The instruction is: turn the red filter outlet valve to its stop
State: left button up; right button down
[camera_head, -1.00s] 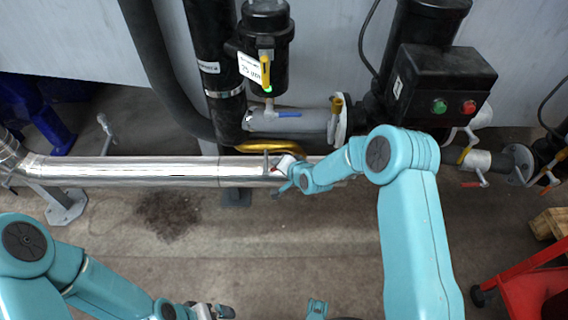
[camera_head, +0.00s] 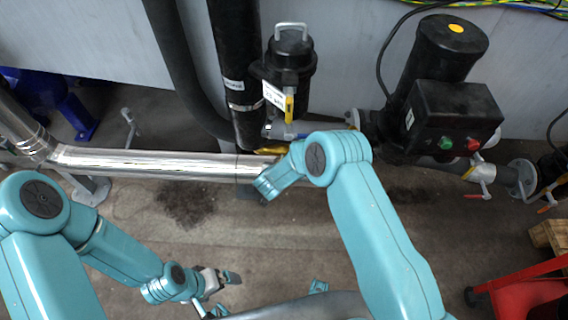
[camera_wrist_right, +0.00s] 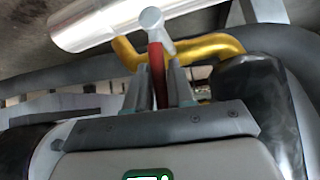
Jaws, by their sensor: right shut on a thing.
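In the right wrist view a red valve handle (camera_wrist_right: 157,75) runs up to a round grey hub (camera_wrist_right: 151,18). My right gripper (camera_wrist_right: 160,85) has its two fingers on either side of the handle and is shut on it. In the head view my right wrist and arm hide that gripper and the red handle, beside the silver pipe. My left gripper (camera_head: 222,279) hangs low over the floor, apart from the pipes. Its fingers show edge-on, so I cannot tell whether they are open.
The silver pipe (camera_head: 160,163) runs across the left and middle. A yellow bent pipe (camera_wrist_right: 205,46) lies just behind the red handle. The black filter housing (camera_head: 290,60) and a pump with a black control box (camera_head: 452,115) stand behind. A red cart (camera_head: 520,290) is at lower right.

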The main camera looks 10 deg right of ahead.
jog(key=shift+w+a+r+h, duration=0.15)
jog(key=shift+h, duration=0.15)
dwell(0.4)
jog(key=c, duration=1.1)
grip_release()
jog(key=p+v, duration=0.3)
jog(key=v, duration=1.3)
jog(key=shift+r, duration=0.2)
